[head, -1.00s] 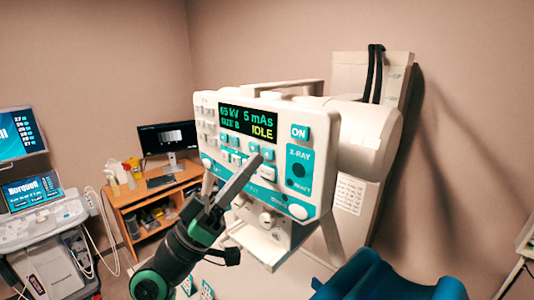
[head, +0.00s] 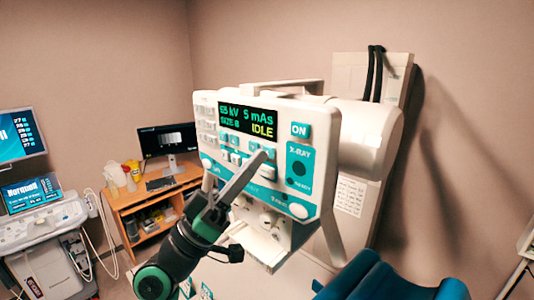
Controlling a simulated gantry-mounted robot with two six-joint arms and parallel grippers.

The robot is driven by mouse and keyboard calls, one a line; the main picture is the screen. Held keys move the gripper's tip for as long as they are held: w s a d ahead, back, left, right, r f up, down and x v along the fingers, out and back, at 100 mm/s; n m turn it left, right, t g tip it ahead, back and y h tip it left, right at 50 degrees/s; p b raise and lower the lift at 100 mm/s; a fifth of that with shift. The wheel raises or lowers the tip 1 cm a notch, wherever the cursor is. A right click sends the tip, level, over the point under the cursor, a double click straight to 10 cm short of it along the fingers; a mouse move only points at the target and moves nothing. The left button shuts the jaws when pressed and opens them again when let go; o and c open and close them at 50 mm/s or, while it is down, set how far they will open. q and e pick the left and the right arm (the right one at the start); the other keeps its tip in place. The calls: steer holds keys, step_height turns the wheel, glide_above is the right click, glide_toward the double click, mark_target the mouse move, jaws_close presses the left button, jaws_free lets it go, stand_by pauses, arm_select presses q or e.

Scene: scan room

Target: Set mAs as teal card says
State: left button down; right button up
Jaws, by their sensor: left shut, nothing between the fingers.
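The white and teal X-ray control panel (head: 232,195) stands in the middle of the head view. Its dark display (head: 247,120) shows a kV value, 5 mAs, a size line and IDLE in yellow. Small teal and white buttons sit below the display. My left gripper (head: 262,156) is shut and empty. Its fingertips are in front of the button rows, just below the display's right part, and hide some buttons. I cannot tell whether they touch a button. Small white and teal pieces (head: 207,291) show at the bottom edge; I cannot tell if one is the teal card. My right gripper is out of view.
An ON button (head: 300,130) and an X-RAY section (head: 299,165) are at the panel's right. Blue padding (head: 385,282) lies at lower right. A wooden desk with a monitor (head: 167,139) and an ultrasound cart (head: 45,225) stand at left.

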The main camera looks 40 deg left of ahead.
arm_select(q)
steer(key=shift+w+b, duration=0.4)
stand_by(0.3)
steer(key=shift+s+p, duration=0.3)
steer(key=shift+s, duration=0.55)
steer(key=shift+s+a+p, duration=0.1)
steer(key=shift+s+p, duration=0.7)
steer(key=shift+s, duration=1.7)
stand_by(0.6)
